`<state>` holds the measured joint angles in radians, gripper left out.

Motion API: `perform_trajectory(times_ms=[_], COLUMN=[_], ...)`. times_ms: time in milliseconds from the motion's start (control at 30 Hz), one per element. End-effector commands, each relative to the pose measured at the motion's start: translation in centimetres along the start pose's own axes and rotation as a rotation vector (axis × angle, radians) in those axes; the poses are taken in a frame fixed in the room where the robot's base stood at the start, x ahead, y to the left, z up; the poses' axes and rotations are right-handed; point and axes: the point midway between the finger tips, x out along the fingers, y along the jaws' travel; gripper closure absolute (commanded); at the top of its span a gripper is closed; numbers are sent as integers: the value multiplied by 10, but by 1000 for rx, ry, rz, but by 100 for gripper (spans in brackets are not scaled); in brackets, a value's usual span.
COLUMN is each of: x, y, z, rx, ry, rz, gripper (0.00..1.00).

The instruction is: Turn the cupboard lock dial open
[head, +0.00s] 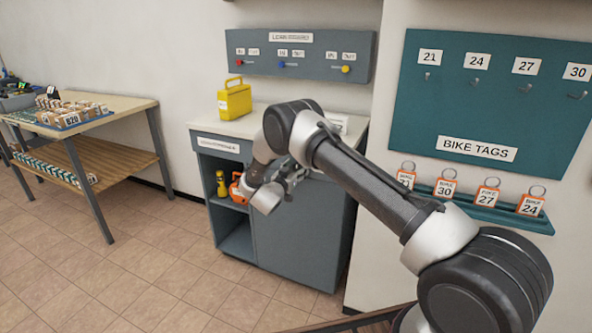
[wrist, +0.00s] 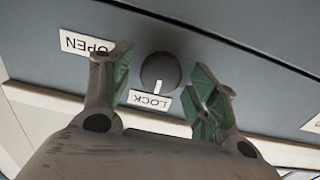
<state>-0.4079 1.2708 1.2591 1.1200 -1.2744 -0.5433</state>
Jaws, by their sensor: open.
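The cupboard (head: 300,235) is a grey unit with a pale top, left of centre in the head view. Its round dark lock dial (wrist: 160,71) shows in the wrist view, with a white mark pointing at the LOCK label (wrist: 149,100). The OPEN label (wrist: 87,44) is to the dial's upper left. My gripper (wrist: 164,80) is open, with one green-padded finger on each side of the dial. I see gaps between the fingers and the dial; I cannot tell the depth. In the head view my arm hides the dial.
A yellow box (head: 235,101) stands on the cupboard top. The open left shelf holds a yellow flashlight (head: 221,184) and an orange item. A table (head: 130,102) with parcels is at left. A teal bike-tag board (head: 490,100) hangs at right. Tiled floor is clear at left.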

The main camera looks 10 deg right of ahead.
Motion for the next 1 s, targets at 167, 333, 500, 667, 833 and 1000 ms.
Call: perform_trajectory(times_ms=[167, 333, 500, 667, 833, 1000], x=[0, 0, -1, -1, -1, -1], y=[0, 0, 0, 0, 0, 1], z=[0, 0, 0, 0, 0, 0], rx=[0, 0, 1, 19, 83, 199], ry=[0, 0, 0, 0, 0, 0], rz=[0, -1, -1, -1, 0, 0], gripper=[48, 79, 85, 86, 86, 86])
